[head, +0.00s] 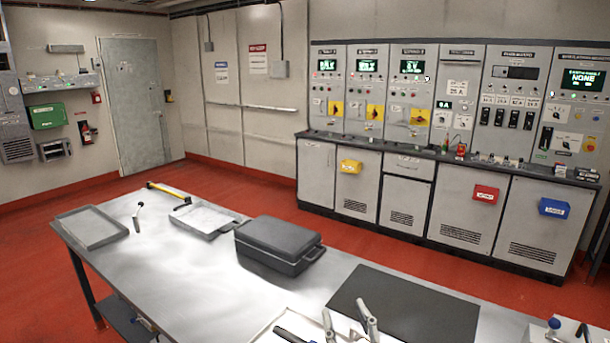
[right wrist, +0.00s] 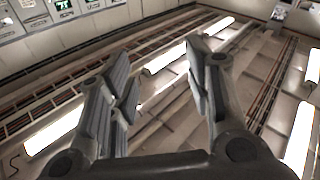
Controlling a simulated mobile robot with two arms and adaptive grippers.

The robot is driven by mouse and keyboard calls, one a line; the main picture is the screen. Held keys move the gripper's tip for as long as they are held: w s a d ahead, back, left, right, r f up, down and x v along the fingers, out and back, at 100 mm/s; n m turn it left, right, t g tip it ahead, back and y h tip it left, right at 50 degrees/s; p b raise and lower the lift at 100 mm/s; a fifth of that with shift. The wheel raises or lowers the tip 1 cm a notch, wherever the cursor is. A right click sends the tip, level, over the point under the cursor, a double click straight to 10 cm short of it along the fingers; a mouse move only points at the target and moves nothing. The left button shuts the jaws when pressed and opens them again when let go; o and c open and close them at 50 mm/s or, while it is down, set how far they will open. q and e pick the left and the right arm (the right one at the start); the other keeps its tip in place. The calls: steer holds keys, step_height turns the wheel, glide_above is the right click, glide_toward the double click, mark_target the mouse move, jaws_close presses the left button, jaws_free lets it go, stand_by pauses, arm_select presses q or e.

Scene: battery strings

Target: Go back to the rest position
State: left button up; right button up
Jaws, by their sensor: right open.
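My right gripper (head: 348,316) shows at the bottom edge of the head view, with its two grey fingers pointing up and apart. It is over the near side of the steel table (head: 190,265), and its lower part is cut off by the frame. In the right wrist view the same gripper (right wrist: 158,72) is open, with nothing between its pads. Behind it are the ceiling, pipes and lit lamps, so it points upward. My left gripper does not show.
On the table are a grey tray (head: 91,228), a shallow tray (head: 205,219), a dark lidded case (head: 278,244) and a black mat (head: 405,305). A white sheet or tray (head: 265,336) lies near my gripper. Control cabinets (head: 460,205) line the back wall. Red floor (head: 225,180) lies clear between.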

steer(key=s+d+f+m+g+h, duration=0.2)
steer(key=s+d+f+g+h, duration=0.15)
steer(key=s+d+f, duration=0.35)
steer(key=s+d+f+m+g+h, duration=0.2)
steer(key=s+d+f+g, duration=0.15)
steer(key=f, duration=0.45)
steer(key=s+d+f+n+g+y, duration=0.1)
steer(key=s+f+g, duration=0.3)
steer(key=s, duration=0.5)
steer(key=s+d+f+g, duration=0.1)
steer(key=s+f+g, duration=0.4)
steer(key=s, duration=0.3)
step_height(320, 180, down, 26)
steer(key=s+r+g, duration=0.1)
steer(key=s, duration=0.1)
steer(key=s+d+f+g+b, duration=0.1)
steer(key=s+d+f, duration=0.2)
steer(key=s+f, duration=1.3)
steer(key=shift+s+d+f+n, duration=0.15)
steer(key=shift+s+f+n, duration=0.15)
steer(key=shift+f, duration=0.55)
